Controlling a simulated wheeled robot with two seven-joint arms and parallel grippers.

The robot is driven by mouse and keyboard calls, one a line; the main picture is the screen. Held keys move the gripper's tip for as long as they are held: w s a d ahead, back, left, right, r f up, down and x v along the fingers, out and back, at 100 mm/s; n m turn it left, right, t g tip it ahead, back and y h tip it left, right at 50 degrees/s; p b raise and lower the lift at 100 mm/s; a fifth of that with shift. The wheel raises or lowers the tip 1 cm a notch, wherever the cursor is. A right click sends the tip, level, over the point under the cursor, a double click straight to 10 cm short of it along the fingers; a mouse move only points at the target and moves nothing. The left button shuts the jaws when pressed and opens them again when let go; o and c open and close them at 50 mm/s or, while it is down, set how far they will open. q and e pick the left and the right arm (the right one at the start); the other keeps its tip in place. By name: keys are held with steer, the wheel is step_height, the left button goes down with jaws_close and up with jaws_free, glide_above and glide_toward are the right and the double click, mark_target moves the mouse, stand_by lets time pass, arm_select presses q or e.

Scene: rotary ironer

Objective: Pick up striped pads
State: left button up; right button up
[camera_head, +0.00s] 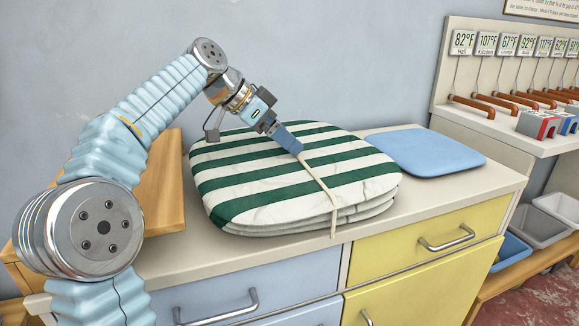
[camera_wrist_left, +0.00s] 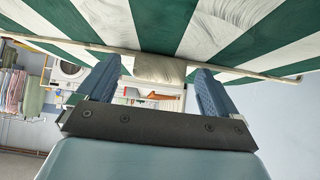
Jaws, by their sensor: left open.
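The striped pads (camera_head: 265,170), green and white, lie in a stack on the counter. A thin beige strap (camera_head: 319,182) runs over the top and down the front edge. My left gripper (camera_head: 291,144) is over the middle of the stack, with its fingertips at the strap's upper visible end. In the left wrist view the two blue fingers (camera_wrist_left: 158,88) are apart, and a pale block on the strap (camera_wrist_left: 160,68) shows between them. Whether the fingers touch it I cannot tell. The striped surface (camera_wrist_left: 130,22) fills the top of that view. My right gripper is in neither view.
A flat blue pad (camera_head: 425,152) lies right of the stack on the counter (camera_head: 480,180). A wooden board (camera_head: 165,180) stands at the left. Drawers with metal handles are below. Hooks and temperature signs (camera_head: 510,45) are at the right, with grey bins (camera_head: 540,225) below.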

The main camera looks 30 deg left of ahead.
arm_select(q)
steer(key=shift+r, duration=0.1)
jaws_close()
stand_by(0.5)
